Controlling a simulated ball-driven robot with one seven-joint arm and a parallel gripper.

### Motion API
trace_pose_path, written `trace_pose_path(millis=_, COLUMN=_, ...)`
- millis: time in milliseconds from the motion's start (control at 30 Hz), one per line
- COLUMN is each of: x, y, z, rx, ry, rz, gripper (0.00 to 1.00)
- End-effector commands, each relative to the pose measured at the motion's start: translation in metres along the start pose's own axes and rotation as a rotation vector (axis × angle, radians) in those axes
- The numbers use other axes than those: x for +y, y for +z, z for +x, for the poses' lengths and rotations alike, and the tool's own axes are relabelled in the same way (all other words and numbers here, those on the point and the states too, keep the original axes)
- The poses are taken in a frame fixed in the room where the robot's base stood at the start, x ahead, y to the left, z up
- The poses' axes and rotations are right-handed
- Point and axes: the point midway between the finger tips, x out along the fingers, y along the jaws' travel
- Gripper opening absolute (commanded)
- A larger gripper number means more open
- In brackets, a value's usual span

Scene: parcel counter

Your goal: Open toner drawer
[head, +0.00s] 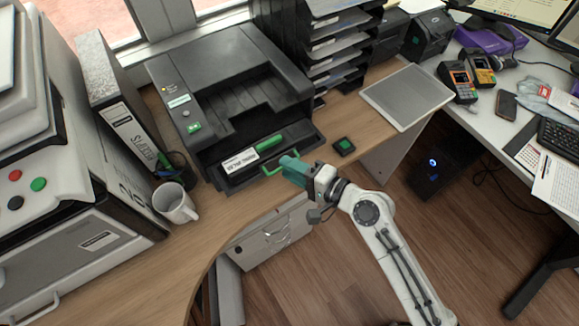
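The black printer (225,90) stands on the wooden counter. Its toner drawer (314,143) sticks out at the front, at least partly open. Inside lies a dark cartridge with a white label (239,161) and a green grip (269,143). A green loop handle (267,172) is on the drawer front. My teal gripper (286,167) is at the right end of this handle, touching it or very close. Its fingertips overlap the handle, so I cannot tell whether they are closed on it.
A white mug (175,204) and a binder (115,115) stand left of the printer. A small black box with a green top (344,146) lies right of the drawer. Paper trays (335,45) stand behind. The counter's curved front edge runs below the drawer.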

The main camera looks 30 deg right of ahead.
Motion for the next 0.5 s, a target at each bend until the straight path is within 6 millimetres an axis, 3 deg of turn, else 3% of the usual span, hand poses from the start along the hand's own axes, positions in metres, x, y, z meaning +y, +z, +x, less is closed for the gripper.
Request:
trace_pose_path(millis=300, x=0.004, y=-0.001, z=-0.059, rx=0.003, ry=0.003, rz=0.0, gripper=0.34)
trace_pose_path(millis=500, x=0.003, y=0.0, z=-0.088, rx=0.001, ry=0.002, rz=-0.001, gripper=0.34)
